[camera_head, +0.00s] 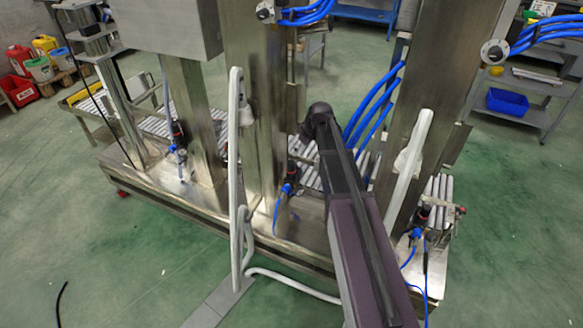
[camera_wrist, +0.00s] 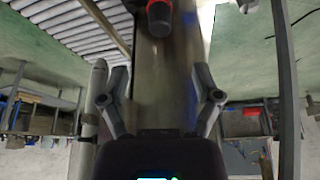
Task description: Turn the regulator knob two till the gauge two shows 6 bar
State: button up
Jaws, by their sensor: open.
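In the wrist view, a regulator with a dark knob and a red band (camera_wrist: 159,16) shows at the top centre, in front of a metal column. My gripper (camera_wrist: 162,75) is open and empty, its two fingers spread either side of that column. The knob lies beyond the fingertips, apart from them. In the head view, small regulators stand by the columns: one at left (camera_head: 178,132), one in the middle (camera_head: 291,172) and one at right (camera_head: 422,213). My arm hides my gripper there. No number or gauge reading is legible; I cannot tell which is two.
Steel columns (camera_head: 270,130) rise from the machine's base (camera_head: 280,240). White tubes (camera_head: 235,160) and blue hoses (camera_head: 375,105) run close to my arm. Conveyor rollers (camera_wrist: 62,25) lie beside the column. Green floor (camera_head: 120,250) is open in front.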

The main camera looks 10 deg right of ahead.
aim_at(292, 162)
jog(key=shift+b+x, duration=4.85)
jog(key=shift+x, duration=0.7)
grip_shut()
